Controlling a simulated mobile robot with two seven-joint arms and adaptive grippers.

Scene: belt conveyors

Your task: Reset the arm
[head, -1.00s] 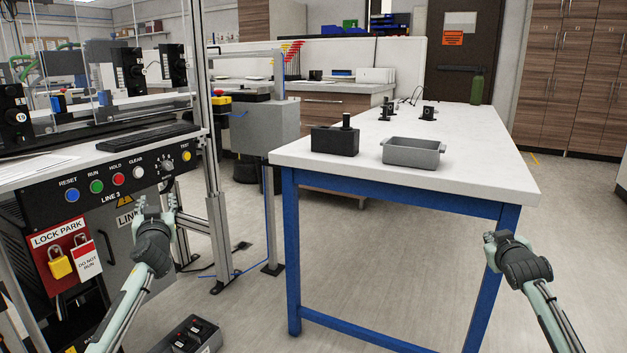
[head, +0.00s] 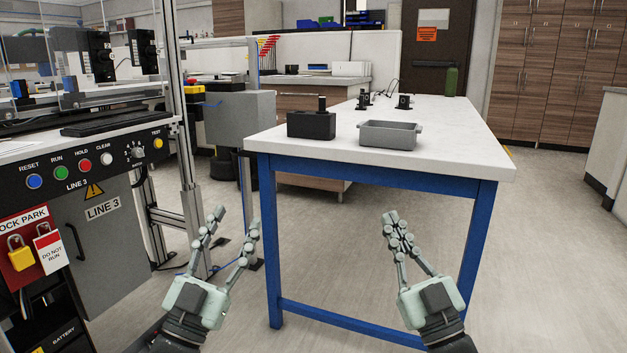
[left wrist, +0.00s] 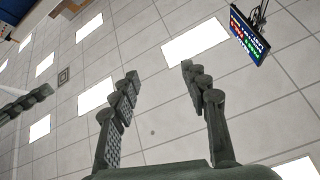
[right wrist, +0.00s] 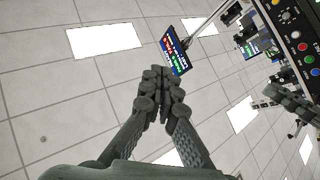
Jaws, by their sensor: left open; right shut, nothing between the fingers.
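My left gripper (head: 232,232) is raised between the control panel and the white table, fingers pointing up, open and empty. Its spread fingers also show in the left wrist view (left wrist: 158,80) against the ceiling. My right gripper (head: 391,222) is upright in front of the table's near side, its fingers together with nothing between them. Its closed fingertips also show in the right wrist view (right wrist: 160,78). Both grippers are in free air and appear apart from the furniture.
A white table (head: 450,150) with blue legs stands ahead, bearing a grey bin (head: 388,136) and a black block (head: 311,125). At left is the LINE 3 control panel (head: 100,170) with buttons, a padlock and a red tag. The floor at right is clear.

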